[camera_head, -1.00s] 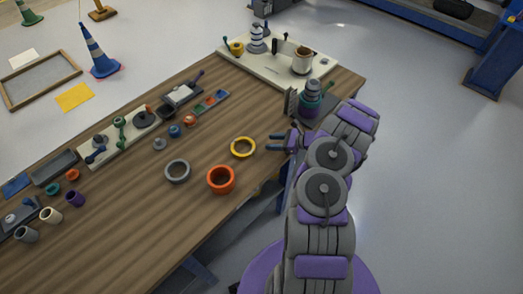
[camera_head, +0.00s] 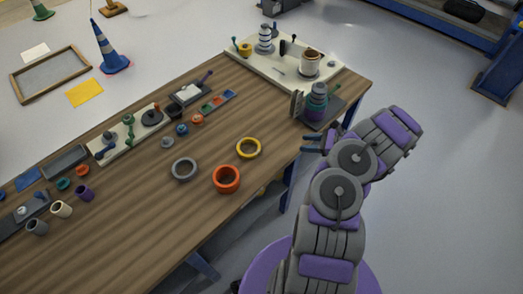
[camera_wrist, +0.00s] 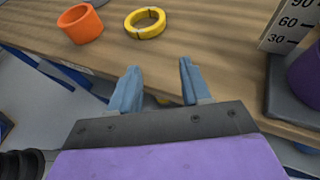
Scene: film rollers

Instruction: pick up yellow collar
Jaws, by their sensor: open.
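The yellow collar (camera_head: 248,156) is a flat ring lying on the wooden table near its front edge. In the wrist view the yellow collar (camera_wrist: 132,32) lies ahead of my fingers, with dark marks on its rim. My gripper (camera_head: 312,144) is to the right of the collar, near the table's edge. In the wrist view my gripper (camera_wrist: 157,82) is open and empty, its two blue fingers apart and short of the collar.
An orange ring (camera_head: 226,179) and a grey ring (camera_head: 184,169) lie left of the collar on the table (camera_head: 140,215). Bare wood surrounds the collar.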

